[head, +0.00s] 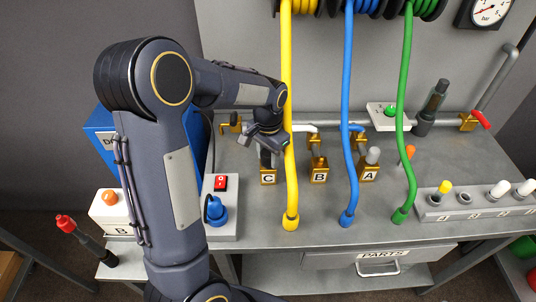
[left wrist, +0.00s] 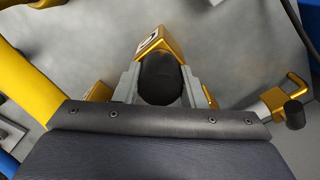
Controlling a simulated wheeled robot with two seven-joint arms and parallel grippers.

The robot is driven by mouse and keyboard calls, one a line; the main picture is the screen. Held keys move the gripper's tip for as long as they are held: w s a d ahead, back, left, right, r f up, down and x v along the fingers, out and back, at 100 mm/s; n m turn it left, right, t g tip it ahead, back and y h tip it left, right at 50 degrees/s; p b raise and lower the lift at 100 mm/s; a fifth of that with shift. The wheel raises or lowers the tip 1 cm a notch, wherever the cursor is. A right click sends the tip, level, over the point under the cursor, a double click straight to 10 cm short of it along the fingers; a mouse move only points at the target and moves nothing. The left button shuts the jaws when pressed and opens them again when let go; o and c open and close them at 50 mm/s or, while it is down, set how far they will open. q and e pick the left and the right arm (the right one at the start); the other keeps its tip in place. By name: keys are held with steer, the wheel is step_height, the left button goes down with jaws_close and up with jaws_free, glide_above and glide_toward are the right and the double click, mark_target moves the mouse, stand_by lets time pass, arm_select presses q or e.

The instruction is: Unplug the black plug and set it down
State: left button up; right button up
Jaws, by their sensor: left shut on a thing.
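The black plug (head: 266,159) stands upright at the gold block marked C (head: 268,178) on the grey bench. My left gripper (head: 264,141) reaches down over it from above and is shut on it. In the left wrist view the black plug (left wrist: 160,78) sits between the two grey fingers (left wrist: 160,90), with the gold block (left wrist: 152,42) right behind it. I cannot tell how deep the plug sits in the block. My right gripper is not in view.
The yellow hose (head: 289,120) hangs close beside my left gripper. Blocks B (head: 319,176) and A (head: 369,173) stand to the right, with the blue hose (head: 348,100) and green hose (head: 404,90). The front bench top is mostly bare.

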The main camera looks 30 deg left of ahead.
mark_target(268, 152)
arm_select(q)
steer(key=shift+c, duration=1.3)
steer(key=shift+r, duration=0.15)
steer(key=shift+r+p, duration=1.4)
steer(key=shift+r, duration=0.2)
steer(key=shift+r+p, duration=1.65)
steer(key=shift+r, duration=0.4)
steer(key=shift+d+f, duration=0.1)
